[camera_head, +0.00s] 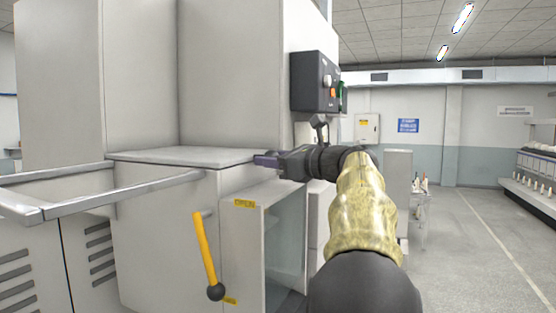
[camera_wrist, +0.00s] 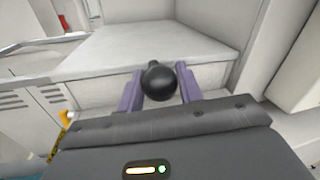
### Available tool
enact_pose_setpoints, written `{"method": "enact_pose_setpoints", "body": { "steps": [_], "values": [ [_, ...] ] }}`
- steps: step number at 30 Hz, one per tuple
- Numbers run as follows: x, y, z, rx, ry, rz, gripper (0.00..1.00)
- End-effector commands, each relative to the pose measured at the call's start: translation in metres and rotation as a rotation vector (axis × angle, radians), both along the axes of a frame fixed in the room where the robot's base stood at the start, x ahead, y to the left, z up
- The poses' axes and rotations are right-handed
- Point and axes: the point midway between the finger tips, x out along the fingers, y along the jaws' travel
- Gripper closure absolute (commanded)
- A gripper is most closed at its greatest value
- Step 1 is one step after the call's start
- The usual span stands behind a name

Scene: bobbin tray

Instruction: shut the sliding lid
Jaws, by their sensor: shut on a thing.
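A flat pale grey panel (camera_head: 185,156), apparently the sliding lid, lies level on top of the white machine cabinet. It also shows in the wrist view (camera_wrist: 150,45). A black ball knob (camera_wrist: 158,83) stands by its near edge in the wrist view. My gripper (camera_wrist: 160,85) has its purple fingers on either side of this knob and is shut on it. In the head view my gripper (camera_head: 262,160) is at the panel's right front edge, and the knob is hidden there. I cannot tell how far the lid is open.
A yellow lever (camera_head: 204,245) with a black ball end hangs on the cabinet front, below my gripper. A metal rail (camera_head: 120,192) juts out at the left. A black control box (camera_head: 315,82) is above my gripper. The aisle floor (camera_head: 470,250) at the right is clear.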

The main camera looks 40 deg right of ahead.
Motion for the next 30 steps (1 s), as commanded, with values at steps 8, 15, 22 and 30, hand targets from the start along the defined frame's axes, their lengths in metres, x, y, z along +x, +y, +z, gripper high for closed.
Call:
{"method": "enact_pose_setpoints", "body": {
  "steps": [8, 15, 22, 30],
  "values": [
    [0.004, -0.001, 0.001, 0.000, -0.002, 0.000, 1.00],
    [0.003, -0.001, 0.001, 0.001, -0.003, 0.001, 0.44],
    [0.003, -0.001, 0.000, 0.000, -0.002, 0.001, 0.44],
    [-0.017, -0.008, -0.004, -0.001, -0.002, -0.002, 0.44]
  ]
}}
